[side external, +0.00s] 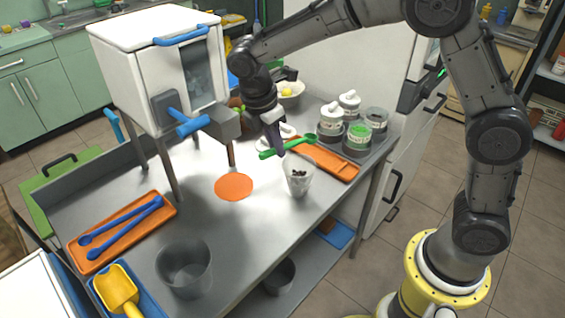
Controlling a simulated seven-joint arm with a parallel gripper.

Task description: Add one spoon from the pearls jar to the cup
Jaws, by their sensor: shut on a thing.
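My gripper (278,150) is shut on a green spoon (298,142), held above the table at the upper left of the cup. The spoon's bowl end points right, toward the jars; whether it carries anything is too small to tell. A clear cup (299,182) stands upright on the table below the spoon, with several dark bits in it. Several jars stand at the back right: two have white lids (331,112), one shows green contents (359,133), and one in front (330,136) is labelled. I cannot tell which is the pearls jar.
An orange tray (340,170) lies right of the cup, before the jars. A white press (140,75) with blue handles stands at left.

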